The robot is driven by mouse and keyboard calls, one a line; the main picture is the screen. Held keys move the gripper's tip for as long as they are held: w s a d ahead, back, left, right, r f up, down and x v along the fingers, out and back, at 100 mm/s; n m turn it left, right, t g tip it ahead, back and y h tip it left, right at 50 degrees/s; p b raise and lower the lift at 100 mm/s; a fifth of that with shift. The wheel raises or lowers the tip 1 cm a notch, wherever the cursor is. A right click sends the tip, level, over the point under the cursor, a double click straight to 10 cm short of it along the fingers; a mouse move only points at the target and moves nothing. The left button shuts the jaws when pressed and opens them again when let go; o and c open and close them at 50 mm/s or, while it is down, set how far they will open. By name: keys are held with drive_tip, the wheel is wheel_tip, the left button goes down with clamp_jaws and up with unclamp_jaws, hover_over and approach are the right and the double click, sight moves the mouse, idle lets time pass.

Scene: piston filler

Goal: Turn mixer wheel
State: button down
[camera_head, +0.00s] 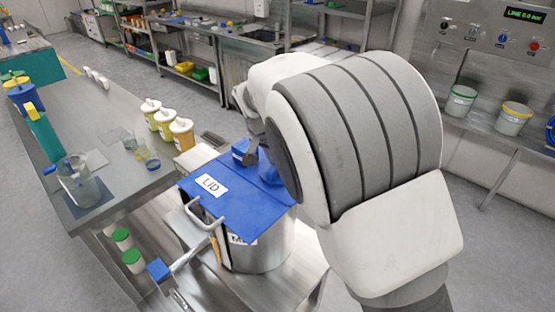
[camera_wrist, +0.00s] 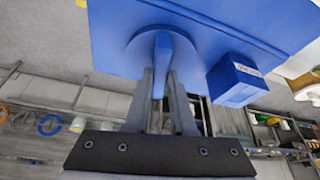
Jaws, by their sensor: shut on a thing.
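The steel mixer pot (camera_head: 262,252) stands on a steel table under a blue lid (camera_head: 232,198) labelled LID. A blue round wheel (camera_wrist: 136,47) lies against the blue plate in the wrist view, with an upright blue grip (camera_wrist: 161,58) standing out from it. My gripper (camera_wrist: 161,88) is shut on this grip, one finger on each side. In the head view, my arm hides most of the wheel and the gripper.
A blue box (camera_wrist: 236,80) sits close beside the wheel. A metal handle (camera_head: 202,217) rises from the lid's front edge, and a blue-ended lever (camera_head: 160,270) sticks out at lower left. Yellow-orange jars (camera_head: 166,124) and a glass vessel (camera_head: 80,180) stand on the left bench.

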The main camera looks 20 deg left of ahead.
drive_tip(key=m+h, duration=0.1)
drive_tip(key=m, duration=0.1)
drive_tip(key=m+h+p, duration=0.1)
drive_tip(key=m, duration=0.2)
drive_tip(key=shift+a+r+g, duration=0.1)
drive_tip(key=shift+a+g, duration=0.1)
drive_tip(key=shift+g, duration=0.1)
drive_tip(key=shift+w+m+g+h+p, duration=0.1)
drive_tip(key=shift+m+g+h+p, duration=0.35)
drive_tip(key=shift+m, duration=0.6)
drive_tip(key=shift+m+g+h+p, duration=0.15)
drive_tip(key=shift+m+p, duration=0.5)
drive_tip(key=shift+m, duration=0.4)
drive_tip(key=c, duration=0.8)
unclamp_jaws()
drive_tip(key=shift+o, duration=0.2)
drive_tip(key=shift+a, duration=0.1)
drive_tip(key=p+v, duration=0.1)
drive_tip(key=v, duration=1.6)
drive_tip(key=shift+p, duration=0.3)
drive_tip(key=shift+a, duration=0.1)
